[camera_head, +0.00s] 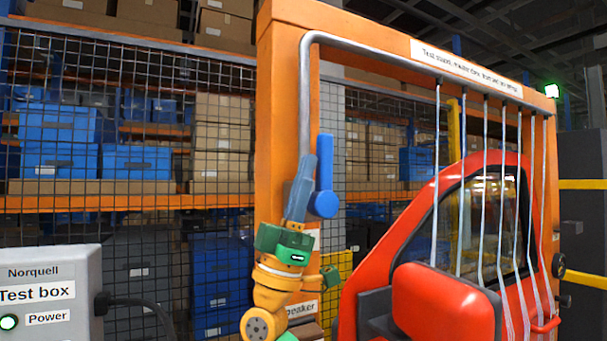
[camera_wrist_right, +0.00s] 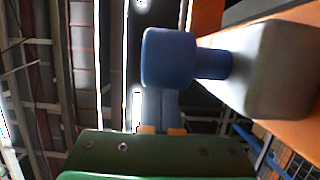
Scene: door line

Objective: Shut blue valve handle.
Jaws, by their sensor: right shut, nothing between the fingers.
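The blue valve handle (camera_head: 325,165) stands upright in the head view, its round hub (camera_head: 323,205) at its lower end, beside the lower end of the grey pipe. My right gripper (camera_head: 306,162) is shut and empty, pointing up just left of the handle; I cannot tell if they touch. In the right wrist view the blue hub (camera_wrist_right: 170,58) and its short stem join a grey block (camera_wrist_right: 270,70). The right fingers (camera_wrist_right: 160,108) point toward the hub, their tips hidden behind it. My left gripper is out of view.
An orange frame (camera_head: 280,130) carries the grey pipe (camera_head: 304,100) and hanging clear lines. A red vehicle door (camera_head: 375,240) with a mirror (camera_head: 440,305) stands right. A grey test box (camera_head: 50,265) is at lower left. Mesh fencing and shelves stand behind.

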